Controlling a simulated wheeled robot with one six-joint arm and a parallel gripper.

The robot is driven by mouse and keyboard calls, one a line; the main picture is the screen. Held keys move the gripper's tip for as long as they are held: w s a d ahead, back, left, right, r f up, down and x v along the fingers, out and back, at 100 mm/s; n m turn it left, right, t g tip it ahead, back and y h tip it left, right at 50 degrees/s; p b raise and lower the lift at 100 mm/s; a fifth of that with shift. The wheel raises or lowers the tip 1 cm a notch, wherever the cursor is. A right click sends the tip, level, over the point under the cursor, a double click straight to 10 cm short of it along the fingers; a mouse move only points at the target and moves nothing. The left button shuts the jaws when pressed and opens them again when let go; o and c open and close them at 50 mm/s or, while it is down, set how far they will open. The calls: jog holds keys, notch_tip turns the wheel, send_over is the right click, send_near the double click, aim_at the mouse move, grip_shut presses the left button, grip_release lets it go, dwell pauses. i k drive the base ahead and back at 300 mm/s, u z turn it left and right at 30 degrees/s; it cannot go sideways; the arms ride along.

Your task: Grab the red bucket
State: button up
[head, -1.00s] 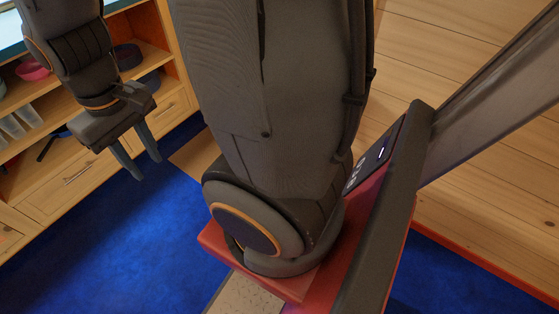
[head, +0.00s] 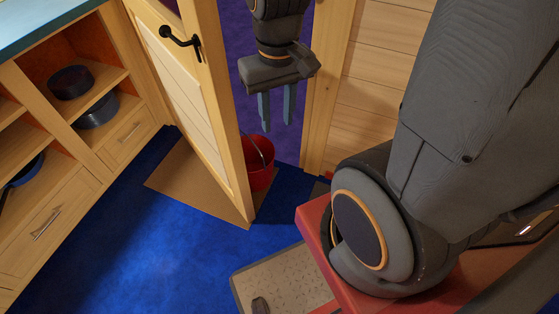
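The red bucket (head: 260,172) stands on the floor in the doorway, just behind the edge of the open door. Its left part is hidden by the door, and its thin handle rests across the top. My gripper (head: 277,112) points down, with its two fingers apart and nothing between them. In the picture it hangs above and slightly right of the bucket; I cannot tell how far apart they are in depth.
The open wooden door (head: 196,105) with a black handle (head: 180,38) stands left of the bucket. The door frame (head: 331,90) and plank wall (head: 375,75) are on the right. Shelves with dark pots (head: 71,82) line the left.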

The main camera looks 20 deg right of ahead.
aim_at(260, 153)
jog(key=z, duration=0.1)
jog(key=k, duration=0.5)
jog(key=z, duration=1.25)
jog(key=i, duration=1.2)
jog(key=u, duration=2.1)
jog(key=i, duration=0.5)
jog(key=z, duration=0.1)
